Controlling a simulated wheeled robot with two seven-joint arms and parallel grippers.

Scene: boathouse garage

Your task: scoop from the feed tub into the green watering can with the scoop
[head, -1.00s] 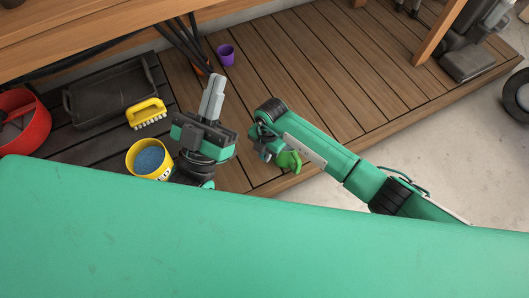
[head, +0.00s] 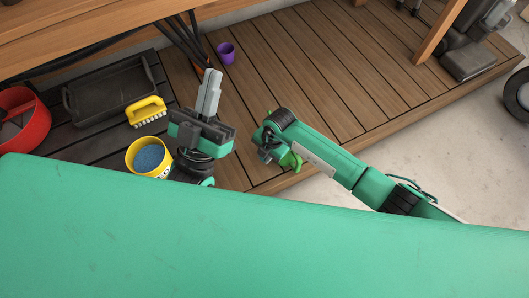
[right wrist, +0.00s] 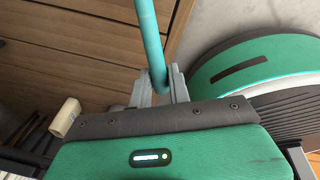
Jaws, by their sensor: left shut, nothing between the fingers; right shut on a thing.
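The feed tub (head: 158,171) is yellow with blue grains in it. It stands on the dark deck boards at left in the head view. My left gripper (head: 209,93) is just right of the tub, shut and empty, fingers pointing up the picture. My right gripper (head: 265,150) is further right, apart from the tub. In the right wrist view its fingers (right wrist: 160,88) are shut on a teal rod (right wrist: 151,40), which looks like the scoop's handle. A small bright green part (head: 291,162) shows beside this gripper; I cannot tell what it belongs to. I cannot make out the watering can.
A yellow brush (head: 147,110), a dark tray (head: 110,95) and a red tub (head: 38,118) lie near the feed tub. A purple cup (head: 226,54) stands further back. The brown deck right of the cup is clear. A wooden bench (head: 75,25) overhangs the back left.

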